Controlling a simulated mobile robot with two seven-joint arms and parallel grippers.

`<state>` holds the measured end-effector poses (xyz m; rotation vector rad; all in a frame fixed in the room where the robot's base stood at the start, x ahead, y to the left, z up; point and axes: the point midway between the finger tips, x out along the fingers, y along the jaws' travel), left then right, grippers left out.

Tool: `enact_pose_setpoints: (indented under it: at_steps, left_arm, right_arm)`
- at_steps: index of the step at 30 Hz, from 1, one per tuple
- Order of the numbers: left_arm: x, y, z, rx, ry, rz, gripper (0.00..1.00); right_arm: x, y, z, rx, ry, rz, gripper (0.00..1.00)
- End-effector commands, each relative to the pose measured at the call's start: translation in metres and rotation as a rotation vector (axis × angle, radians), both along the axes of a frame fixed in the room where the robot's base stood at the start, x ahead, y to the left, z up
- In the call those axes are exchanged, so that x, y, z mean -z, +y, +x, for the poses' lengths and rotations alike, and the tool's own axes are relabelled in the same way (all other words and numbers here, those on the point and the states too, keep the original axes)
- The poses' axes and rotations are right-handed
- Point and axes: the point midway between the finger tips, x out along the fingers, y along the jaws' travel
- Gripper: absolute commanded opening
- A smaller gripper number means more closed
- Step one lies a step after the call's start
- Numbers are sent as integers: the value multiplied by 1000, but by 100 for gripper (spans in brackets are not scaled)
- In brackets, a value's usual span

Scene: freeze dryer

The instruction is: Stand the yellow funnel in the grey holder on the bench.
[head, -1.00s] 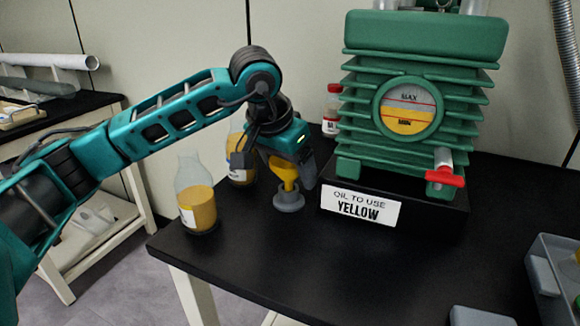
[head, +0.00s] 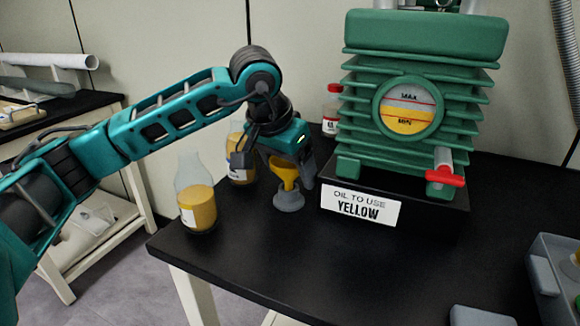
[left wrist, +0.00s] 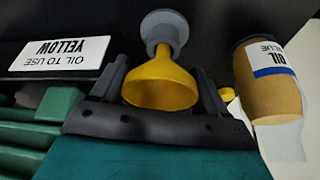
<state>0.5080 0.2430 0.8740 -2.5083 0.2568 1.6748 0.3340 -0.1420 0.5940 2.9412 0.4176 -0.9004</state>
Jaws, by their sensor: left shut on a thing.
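The yellow funnel (head: 285,172) is upright, wide mouth up, between the fingers of my left gripper (head: 289,168). The gripper is shut on it; in the left wrist view a finger stands on each side of the funnel (left wrist: 161,84). The grey holder (head: 289,201) stands on the black bench directly below, with a round base. The funnel's narrow end meets the holder's top and overlaps the holder (left wrist: 164,29) in the left wrist view. How deep the spout sits is hidden. My right gripper is not in view.
A green pump (head: 425,100) with a red-handled tap stands right of the gripper, behind an "OIL TO USE YELLOW" sign (head: 360,206). Bottles of amber oil (head: 198,210) (head: 241,172) stand to the left. A red-capped bottle (head: 332,112) is behind.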

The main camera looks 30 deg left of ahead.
Motion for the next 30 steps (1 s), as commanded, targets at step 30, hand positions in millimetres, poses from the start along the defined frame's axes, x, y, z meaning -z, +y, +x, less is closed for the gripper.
enact_pose_setpoints:
  at_steps: [30]
  left_arm:
    - [13, 0, 0, 0, 1, 0, 46]
  right_arm:
    - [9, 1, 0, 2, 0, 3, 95]
